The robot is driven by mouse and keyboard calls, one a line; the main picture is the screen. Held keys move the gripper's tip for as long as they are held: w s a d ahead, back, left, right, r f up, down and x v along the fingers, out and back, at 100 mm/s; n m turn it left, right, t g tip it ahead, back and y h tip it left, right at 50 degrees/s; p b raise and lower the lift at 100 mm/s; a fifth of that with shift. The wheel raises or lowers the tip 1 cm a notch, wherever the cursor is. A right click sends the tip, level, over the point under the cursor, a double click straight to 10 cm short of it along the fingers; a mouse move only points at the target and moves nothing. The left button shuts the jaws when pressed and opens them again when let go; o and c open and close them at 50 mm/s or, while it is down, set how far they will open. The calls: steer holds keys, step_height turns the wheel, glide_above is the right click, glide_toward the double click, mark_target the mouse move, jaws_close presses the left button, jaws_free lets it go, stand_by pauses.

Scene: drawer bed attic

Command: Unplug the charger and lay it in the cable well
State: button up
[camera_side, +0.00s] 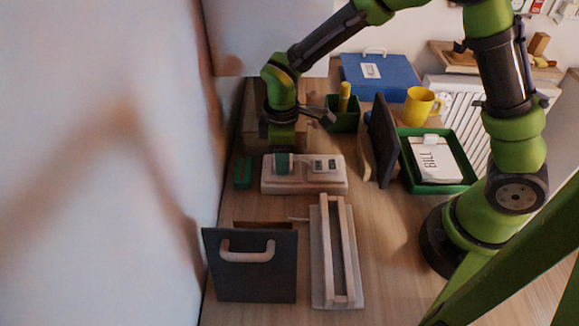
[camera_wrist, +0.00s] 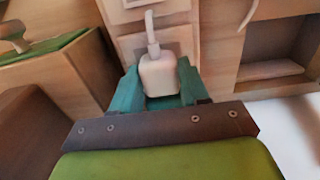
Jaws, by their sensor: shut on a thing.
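The charger (camera_wrist: 160,75) is a small white block with a pale cable rising from its far side in the wrist view. My gripper (camera_wrist: 158,84) is shut on it, with a teal finger on each side. In the side view, my gripper (camera_side: 283,162) points down at the left end of a pale socket block (camera_side: 328,182), and the charger is hidden. I cannot tell whether the charger is fully seated in its socket. A long pale wooden frame with a dark slot (camera_side: 316,270), perhaps the cable well, lies in front of the block.
A dark panel with a handle (camera_side: 245,283) stands front left. A small green piece (camera_side: 243,172) lies left of the block. Behind are a green pen cup (camera_side: 343,121), a yellow mug (camera_side: 420,106), a dark upright panel (camera_side: 381,140) and a green tray (camera_side: 465,187) holding papers.

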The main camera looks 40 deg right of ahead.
jaws_close()
steer(key=shift+r, duration=3.05)
